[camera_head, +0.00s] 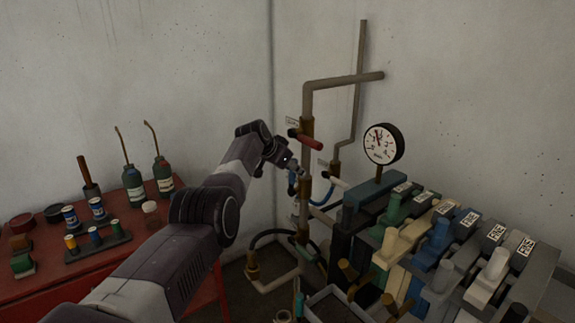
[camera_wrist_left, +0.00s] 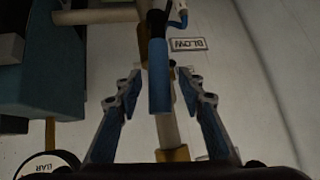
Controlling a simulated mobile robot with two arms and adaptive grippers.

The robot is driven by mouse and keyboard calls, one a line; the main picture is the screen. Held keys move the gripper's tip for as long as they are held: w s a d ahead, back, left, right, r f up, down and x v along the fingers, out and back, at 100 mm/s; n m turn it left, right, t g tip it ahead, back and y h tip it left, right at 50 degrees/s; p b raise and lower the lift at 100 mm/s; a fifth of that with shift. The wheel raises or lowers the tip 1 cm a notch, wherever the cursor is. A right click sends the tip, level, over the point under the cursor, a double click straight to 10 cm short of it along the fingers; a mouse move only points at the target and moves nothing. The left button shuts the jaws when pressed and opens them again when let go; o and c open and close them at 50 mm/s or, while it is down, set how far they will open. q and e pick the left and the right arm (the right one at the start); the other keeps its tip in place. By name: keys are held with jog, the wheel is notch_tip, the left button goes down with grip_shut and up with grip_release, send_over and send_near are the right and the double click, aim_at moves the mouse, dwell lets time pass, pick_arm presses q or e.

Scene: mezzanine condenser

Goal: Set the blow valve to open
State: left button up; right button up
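The blow valve's blue handle (camera_wrist_left: 159,78) shows in the left wrist view, in front of a pale pipe and beside a label reading BLOW (camera_wrist_left: 188,44), which appears upside down. My left gripper (camera_wrist_left: 161,84) is open. Its two fingers appear on either side of the blue handle, with a visible gap on each side. In the head view my left gripper (camera_head: 291,171) is at the pipework, beside the vertical pipe. There the blue handle is mostly hidden by the gripper and small in view. My right gripper is not in view.
A red-handled valve (camera_head: 305,139) sits on the pipe just above my left gripper. A pressure gauge (camera_head: 382,144) and a row of labelled levers (camera_head: 440,240) stand to the right. A red table (camera_head: 50,285) with oil cans and small bottles is on the left.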

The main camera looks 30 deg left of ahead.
pick_arm(q)
jog(key=shift+r, duration=0.1)
jog(key=shift+s+a+r, duration=0.15)
jog(key=shift+s+r, duration=0.25)
jog(key=shift+s, duration=0.1)
jog(key=v, duration=1)
jog(key=shift+s, duration=0.2)
jog(key=shift+r, duration=0.1)
